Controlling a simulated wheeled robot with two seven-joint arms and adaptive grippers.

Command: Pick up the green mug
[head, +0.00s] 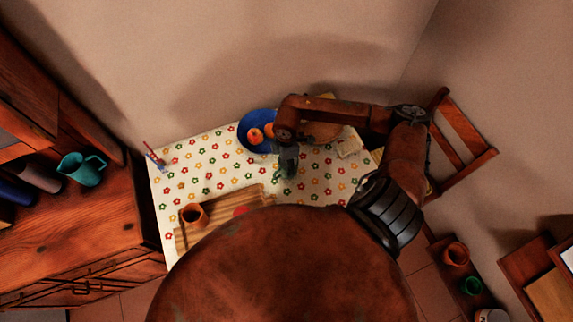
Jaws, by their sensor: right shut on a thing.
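My right arm reaches in from the right over the table. My right gripper (286,150) points down above the middle of the flowered cloth, just right of the blue bowl. It is shut on a small dark green thing, which looks like the green mug (289,168). The gripper partly hides it, and I cannot tell whether it touches the cloth. My left gripper is not in view.
The flowered tablecloth (215,166) carries a blue bowl (246,136) of fruit, a wooden board with an orange-brown mug (193,214), and a glass with a brush (155,158). A teal jug (82,168) stands on the left counter. A chair (464,140) stands right.

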